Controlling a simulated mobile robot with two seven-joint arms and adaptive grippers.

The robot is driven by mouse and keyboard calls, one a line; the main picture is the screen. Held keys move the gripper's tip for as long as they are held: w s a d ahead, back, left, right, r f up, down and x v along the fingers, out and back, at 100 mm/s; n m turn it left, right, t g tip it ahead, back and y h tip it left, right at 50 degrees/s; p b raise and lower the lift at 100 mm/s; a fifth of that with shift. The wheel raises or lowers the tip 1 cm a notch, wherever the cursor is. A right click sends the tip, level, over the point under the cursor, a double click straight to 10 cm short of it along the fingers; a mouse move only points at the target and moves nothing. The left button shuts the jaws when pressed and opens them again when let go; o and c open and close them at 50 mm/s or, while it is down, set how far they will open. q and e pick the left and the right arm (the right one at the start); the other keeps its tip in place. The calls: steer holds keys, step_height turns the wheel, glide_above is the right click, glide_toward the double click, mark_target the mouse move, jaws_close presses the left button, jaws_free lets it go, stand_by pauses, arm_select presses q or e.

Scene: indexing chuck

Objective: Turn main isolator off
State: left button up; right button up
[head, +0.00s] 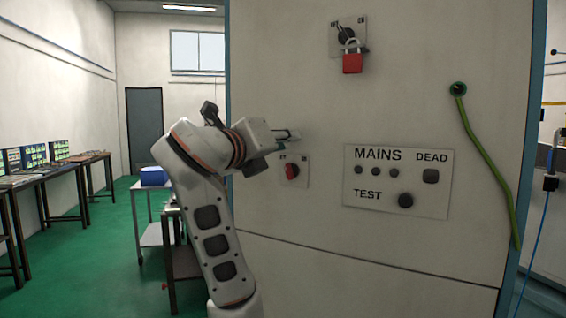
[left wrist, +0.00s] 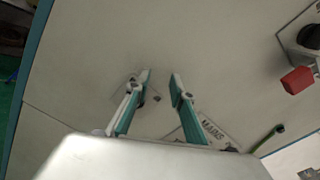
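A red rotary knob (head: 291,171) sits on a small square plate on the pale cabinet front, left of the MAINS panel. Above it, a black rotary switch (head: 346,36) on a larger plate carries a red padlock (head: 352,62). I cannot tell from the blurred labels which one is the main isolator. My left gripper (head: 295,135) is just above the red knob, pointing at the cabinet. In the left wrist view its teal fingers (left wrist: 161,75) are apart and empty, and the left finger partly covers the small plate. My right gripper is not in view.
The MAINS panel (head: 398,181) has small round fittings, a DEAD window and a TEST button. A green cable (head: 488,160) hangs from a socket on the right of the cabinet. A trolley with a blue box (head: 153,176) stands behind my left arm. Open green floor lies at left.

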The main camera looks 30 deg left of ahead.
arm_select(q)
steer(key=shift+r, duration=1.75)
